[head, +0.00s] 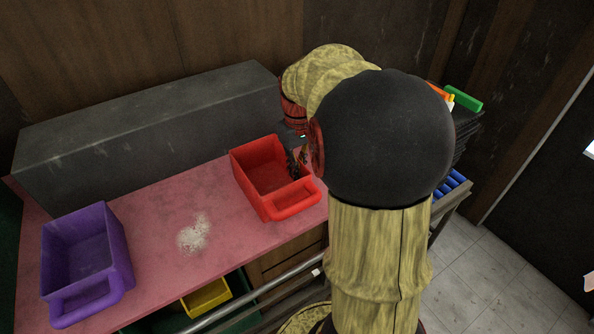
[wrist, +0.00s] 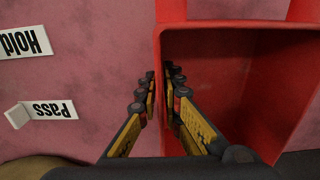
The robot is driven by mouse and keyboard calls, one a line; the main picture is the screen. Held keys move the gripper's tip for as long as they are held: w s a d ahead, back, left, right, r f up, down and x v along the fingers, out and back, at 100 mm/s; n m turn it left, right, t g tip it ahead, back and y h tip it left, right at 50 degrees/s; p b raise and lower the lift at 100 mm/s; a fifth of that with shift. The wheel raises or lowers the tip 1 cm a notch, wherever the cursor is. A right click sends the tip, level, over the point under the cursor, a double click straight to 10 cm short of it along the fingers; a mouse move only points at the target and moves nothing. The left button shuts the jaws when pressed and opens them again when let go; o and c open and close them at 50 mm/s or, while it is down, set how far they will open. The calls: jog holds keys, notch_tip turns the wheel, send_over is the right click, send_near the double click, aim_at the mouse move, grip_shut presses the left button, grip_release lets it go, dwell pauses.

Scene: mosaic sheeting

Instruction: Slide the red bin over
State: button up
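The red bin (head: 262,166) stands on the pink tabletop, right of the middle, with its handle toward the front edge. In the wrist view the bin (wrist: 240,38) fills the right side. My gripper (wrist: 161,80) straddles the bin's side wall, one finger outside and one inside. The fingertips are close together with the thin red wall between them, and appear to press on it. In the head view my arm hides part of the gripper and the bin's far right side.
A purple bin (head: 86,257) stands at the table's left end. White grains (head: 193,234) lie on the pink tabletop (head: 150,215) between the bins. A grey block (head: 150,125) runs along the back. "Hold" (wrist: 25,40) and "Pass" (wrist: 50,110) labels lie beside the red bin.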

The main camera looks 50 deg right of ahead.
jog(key=o, duration=0.4)
notch_tip(320, 180, up, 12)
dwell(0.7)
